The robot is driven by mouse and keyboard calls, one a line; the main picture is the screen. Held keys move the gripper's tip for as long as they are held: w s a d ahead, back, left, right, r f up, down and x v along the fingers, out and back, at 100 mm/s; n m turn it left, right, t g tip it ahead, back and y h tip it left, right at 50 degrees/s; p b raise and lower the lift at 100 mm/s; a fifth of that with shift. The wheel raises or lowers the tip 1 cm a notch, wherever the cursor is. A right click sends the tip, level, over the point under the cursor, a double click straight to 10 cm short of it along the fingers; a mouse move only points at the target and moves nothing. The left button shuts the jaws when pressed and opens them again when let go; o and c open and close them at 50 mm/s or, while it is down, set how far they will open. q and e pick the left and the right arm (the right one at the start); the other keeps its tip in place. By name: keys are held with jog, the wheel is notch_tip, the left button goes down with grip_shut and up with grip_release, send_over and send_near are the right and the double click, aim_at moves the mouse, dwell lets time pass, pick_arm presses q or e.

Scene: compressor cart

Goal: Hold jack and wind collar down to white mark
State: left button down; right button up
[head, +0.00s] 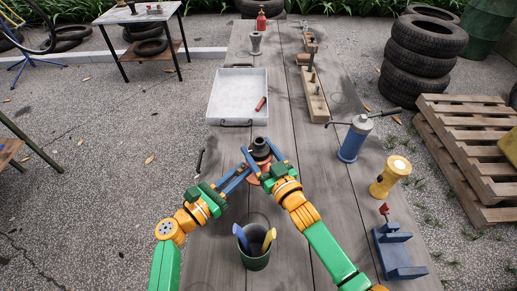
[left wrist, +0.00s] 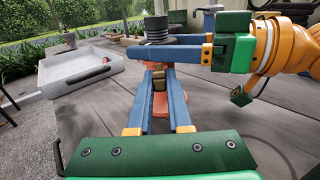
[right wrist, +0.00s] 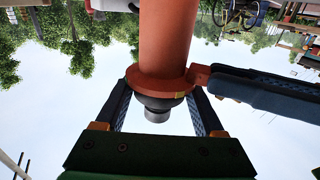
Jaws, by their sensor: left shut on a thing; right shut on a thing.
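The jack has an orange-red body (head: 254,181) and a dark collar with a narrower dark top (head: 260,144); it stands upright on the table. My right gripper (head: 257,146) is shut on the dark collar, which shows between its fingers in the right wrist view (right wrist: 155,102). My left gripper (head: 246,169) is lower and shut on the jack's body side; in the left wrist view an olive-brown part (left wrist: 160,79) sits between its fingers. The orange body shows large in the right wrist view (right wrist: 168,35). I cannot make out a white mark.
A green cup (head: 254,260) with blue and yellow things stands in front of the jack. A white tray (head: 213,96) with a red object lies behind. A blue cylinder with a handle (head: 353,142), a yellow lamp-like thing (head: 389,177) and a blue bracket (head: 397,255) stand right.

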jog(key=o, duration=1.4)
jog(key=shift+c, duration=0.2)
jog(key=shift+s, duration=0.15)
jog(key=v, duration=1.2)
